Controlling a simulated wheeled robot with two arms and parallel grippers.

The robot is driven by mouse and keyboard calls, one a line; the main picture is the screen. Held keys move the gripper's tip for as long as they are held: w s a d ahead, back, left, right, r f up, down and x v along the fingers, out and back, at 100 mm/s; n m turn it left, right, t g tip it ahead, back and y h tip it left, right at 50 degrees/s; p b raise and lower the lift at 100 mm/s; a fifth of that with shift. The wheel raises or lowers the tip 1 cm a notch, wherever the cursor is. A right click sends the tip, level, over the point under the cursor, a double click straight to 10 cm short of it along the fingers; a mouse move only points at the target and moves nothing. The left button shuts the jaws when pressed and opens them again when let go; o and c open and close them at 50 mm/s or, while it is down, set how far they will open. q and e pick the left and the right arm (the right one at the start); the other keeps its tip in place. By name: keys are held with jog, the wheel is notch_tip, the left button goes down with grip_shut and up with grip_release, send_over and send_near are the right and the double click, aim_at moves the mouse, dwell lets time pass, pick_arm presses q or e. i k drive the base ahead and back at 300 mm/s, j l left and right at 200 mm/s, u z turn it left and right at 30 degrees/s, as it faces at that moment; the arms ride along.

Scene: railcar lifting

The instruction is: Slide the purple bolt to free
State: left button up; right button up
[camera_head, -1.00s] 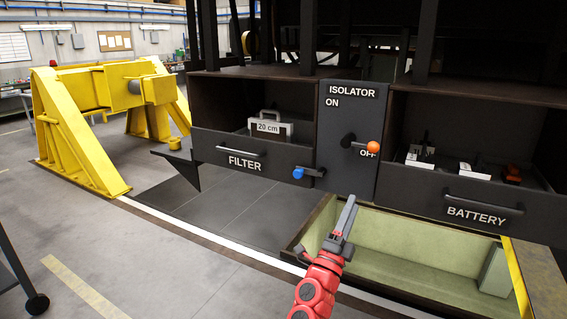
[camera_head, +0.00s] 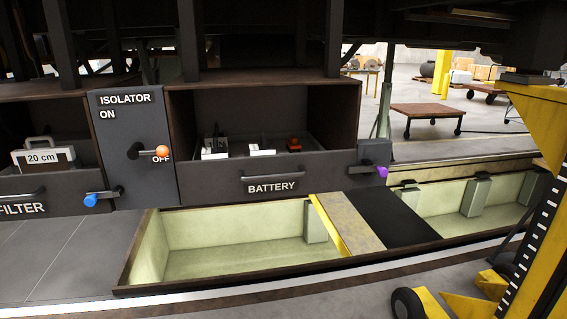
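The purple bolt (camera_head: 381,171) shows as a purple knob on a short dark rod. It sits in a dark bracket (camera_head: 374,154) at the right end of the battery drawer (camera_head: 270,181), which is labelled BATTERY. Whether the rod is engaged is too small to tell. Neither of my grippers is in the present view.
An open pit (camera_head: 230,242) lies below the battery drawer, with a yellow-edged plate (camera_head: 347,222) and a black mat (camera_head: 393,217) to its right. A yellow jack (camera_head: 535,200) stands at the right. A blue-knobbed bolt (camera_head: 91,200) and the isolator panel (camera_head: 130,150) are at the left.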

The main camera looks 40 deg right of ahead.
aim_at(383, 172)
jog(key=z, duration=1.95)
